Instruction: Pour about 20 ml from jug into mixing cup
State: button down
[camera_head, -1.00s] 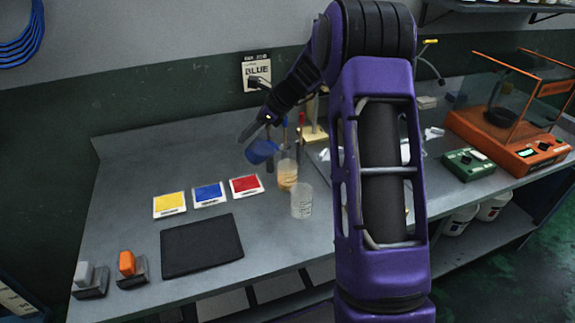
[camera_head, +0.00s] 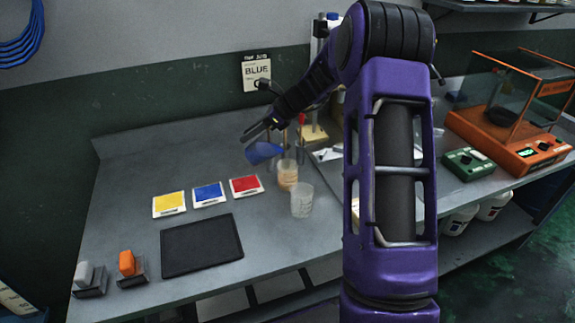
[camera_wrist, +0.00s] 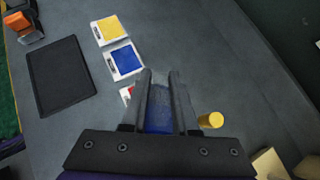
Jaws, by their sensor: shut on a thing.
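My gripper (camera_head: 258,134) is shut on a jug (camera_head: 262,153) that looks blue, held above the bench at its back middle. The jug looks tilted, with its lower right side close to a clear beaker of amber liquid (camera_head: 287,176). I cannot tell whether liquid is flowing. In the wrist view the fingers (camera_wrist: 160,78) have the translucent blue jug (camera_wrist: 160,112) between them; its rim is hidden. A clear, apparently empty graduated cup (camera_head: 302,203) stands in front of the amber beaker. I cannot tell which vessel is the mixing cup.
Yellow (camera_head: 169,204), blue (camera_head: 208,194) and red (camera_head: 245,186) cards lie left of the cups. A dark mat (camera_head: 202,246) lies in front of them. A small yellow cylinder (camera_wrist: 211,120) shows beside the fingers. An orange balance (camera_head: 520,150) stands far right.

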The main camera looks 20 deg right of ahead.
jog(key=shift+s+d+t+y, duration=0.15)
jog(key=shift+d+t+y, duration=0.15)
jog(key=shift+y, duration=0.1)
dwell(0.4)
jog(key=shift+r+b, duration=0.2)
jog(key=shift+b, duration=0.1)
dwell(2.1)
jog(key=shift+r, duration=0.15)
jog(key=shift+w+a+f+g+h+p, duration=0.1)
jog(key=shift+w+a+g+h+p, duration=0.15)
jog(key=shift+a+h, duration=0.25)
jog(key=shift+w+a+f+g+h+p, duration=0.15)
jog(key=shift+a+g+h, duration=0.2)
jog(key=shift+h, duration=0.25)
jog(key=shift+d, duration=0.15)
jog(key=shift+w+g+h, duration=0.1)
jog(key=shift+g+h, duration=0.2)
